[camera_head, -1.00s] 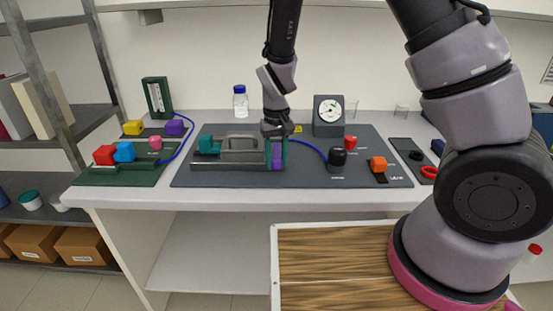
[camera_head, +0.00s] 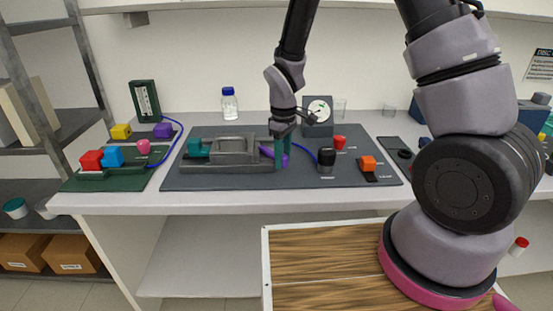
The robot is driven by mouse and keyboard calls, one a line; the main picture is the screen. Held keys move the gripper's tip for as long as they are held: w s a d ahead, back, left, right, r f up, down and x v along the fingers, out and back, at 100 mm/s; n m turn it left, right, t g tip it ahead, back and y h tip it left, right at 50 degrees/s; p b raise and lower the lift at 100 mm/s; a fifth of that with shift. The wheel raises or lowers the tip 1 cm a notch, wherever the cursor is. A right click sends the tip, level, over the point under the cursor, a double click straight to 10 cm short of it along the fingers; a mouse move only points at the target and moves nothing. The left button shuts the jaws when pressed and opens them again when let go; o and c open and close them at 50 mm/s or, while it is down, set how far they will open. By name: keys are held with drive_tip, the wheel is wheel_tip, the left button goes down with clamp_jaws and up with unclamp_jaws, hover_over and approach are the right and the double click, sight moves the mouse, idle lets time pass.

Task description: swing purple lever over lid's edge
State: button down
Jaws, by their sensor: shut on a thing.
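The purple lever (camera_head: 267,152) is at the right end of the grey membrane rig, slanting down to the right. My gripper (camera_head: 281,157) reaches down from above, its teal fingers shut on the lever. Part of the lever is hidden behind the fingers, and a bit of purple shows at their right side. The grey lid (camera_head: 232,144) lies flat on the rig, left of my gripper. I cannot tell whether the lever overlaps the lid's edge. A teal block (camera_head: 199,148) sits at the rig's left end.
A blue hose runs right from the rig to a black knob (camera_head: 326,158). A red knob (camera_head: 339,142), an orange block (camera_head: 368,163) and a dial gauge (camera_head: 319,112) stand nearby. A green board (camera_head: 75,183) with coloured blocks is at left. The dark mat's front is clear.

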sight(291, 165)
drive_tip(key=w+d+n, duration=0.1)
drive_tip(key=n, duration=0.1)
drive_tip(key=w+d+n, duration=0.1)
drive_tip(key=n, duration=0.1)
drive_tip(key=shift+w+d+n, duration=0.15)
drive_tip(key=shift+w+n, duration=0.1)
drive_tip(key=shift+n, duration=0.05)
drive_tip(key=w+n, duration=0.1)
drive_tip(key=n, duration=0.1)
drive_tip(key=w+d+n, duration=0.1)
drive_tip(key=n, duration=0.1)
drive_tip(key=shift+w, duration=0.25)
drive_tip(key=shift+w+n, duration=0.6)
drive_tip(key=shift+n, duration=0.3)
drive_tip(key=shift+c, duration=2.3)
unclamp_jaws()
drive_tip(key=shift+w, duration=0.1)
wheel_tip(291, 165, up, 11)
